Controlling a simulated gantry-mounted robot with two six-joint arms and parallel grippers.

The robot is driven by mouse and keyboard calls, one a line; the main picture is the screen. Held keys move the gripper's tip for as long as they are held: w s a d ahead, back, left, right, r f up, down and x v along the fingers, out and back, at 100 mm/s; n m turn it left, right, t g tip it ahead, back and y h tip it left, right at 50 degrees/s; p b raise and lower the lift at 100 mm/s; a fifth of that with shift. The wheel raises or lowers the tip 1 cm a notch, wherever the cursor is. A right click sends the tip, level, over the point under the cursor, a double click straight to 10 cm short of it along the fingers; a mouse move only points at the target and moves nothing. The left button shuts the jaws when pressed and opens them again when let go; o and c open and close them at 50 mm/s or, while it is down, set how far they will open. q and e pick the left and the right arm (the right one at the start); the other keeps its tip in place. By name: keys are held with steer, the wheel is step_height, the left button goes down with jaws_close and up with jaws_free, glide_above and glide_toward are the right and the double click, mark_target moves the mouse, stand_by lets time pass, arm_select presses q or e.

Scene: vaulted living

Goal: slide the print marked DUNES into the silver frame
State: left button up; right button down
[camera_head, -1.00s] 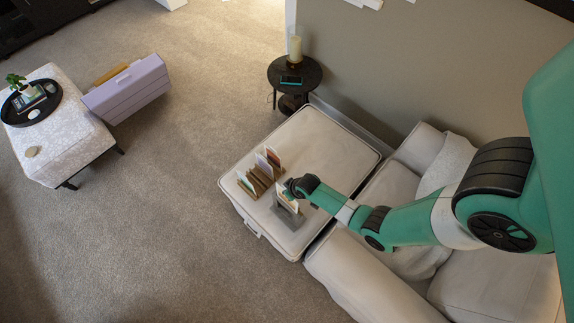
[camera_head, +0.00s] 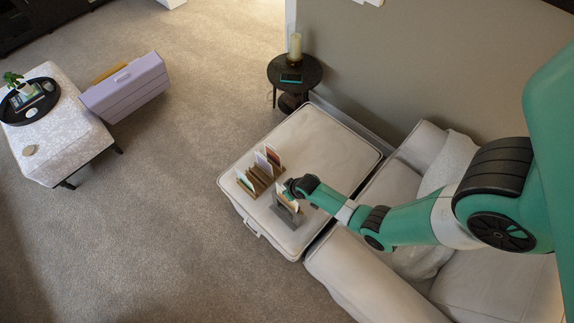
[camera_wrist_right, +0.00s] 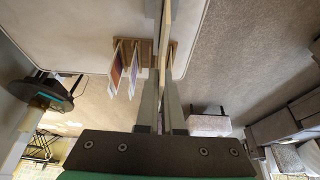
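My right gripper (camera_head: 291,188) is over the ottoman, with its fingers shut on a thin print. In the wrist view the print (camera_wrist_right: 166,40) is seen edge-on between the fingers, so its marking cannot be read. In the head view the print (camera_head: 288,201) stands upright at the grey-silver frame (camera_head: 291,216). I cannot tell how far it is inside the frame. A wooden rack (camera_head: 259,181) beside the frame holds several other prints. Two of its prints (camera_wrist_right: 117,67) show in the wrist view. My left gripper is not in view.
The ottoman (camera_head: 325,145) has clear space behind the rack. A black side table (camera_head: 311,75) with a candle (camera_head: 295,47) stands behind it. A sofa (camera_head: 385,192) is on the right. A lilac box (camera_head: 128,87) and a patterned bench (camera_head: 78,135) stand at left.

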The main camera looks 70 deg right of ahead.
steer(key=shift+f+b, duration=1.55)
steer(key=shift+f, duration=0.4)
steer(key=shift+f+b, duration=3.85)
steer(key=shift+f, duration=0.25)
steer(key=shift+s+a+f, duration=0.1)
steer(key=shift+s+f, duration=0.25)
steer(key=c, duration=1.1)
jaws_free()
steer(key=shift+o, duration=0.6)
steer(key=shift+s+r, duration=0.1)
steer(key=p+v, duration=0.2)
steer(key=v, duration=0.2)
steer(key=p+v, duration=0.3)
steer(key=v, duration=0.1)
steer(key=w+p+v, duration=0.1)
steer(key=p+v, duration=0.1)
steer(key=v, duration=0.2)
steer(key=shift+r+p, duration=0.2)
steer(key=shift+p, duration=0.2)
